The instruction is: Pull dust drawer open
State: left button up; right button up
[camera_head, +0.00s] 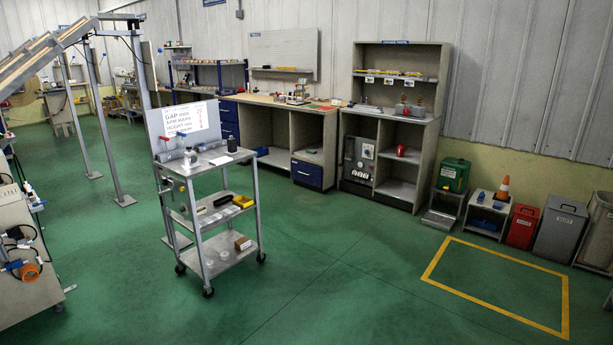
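No drawer that I can clearly identify as the dust drawer shows in the head view. A blue drawer front (307,174) sits shut low in the workbench at the back, but I cannot read its label. A machine with a grey cabinet (25,265) is cut off by the left edge, with dark hoses and an orange round part on it; no open drawer shows there. Neither of my grippers is in view.
A metal trolley (213,222) on casters stands centre-left, holding a sign board, bottles and small bins. A conveyor frame (104,130) stands behind it. Along the right wall are bins, including a red bin (522,226) and a grey bin (560,229). The yellow-outlined green floor is clear.

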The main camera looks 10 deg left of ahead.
aim_at(318, 167)
jog(key=i+u, duration=0.25)
jog(key=i, duration=6.3)
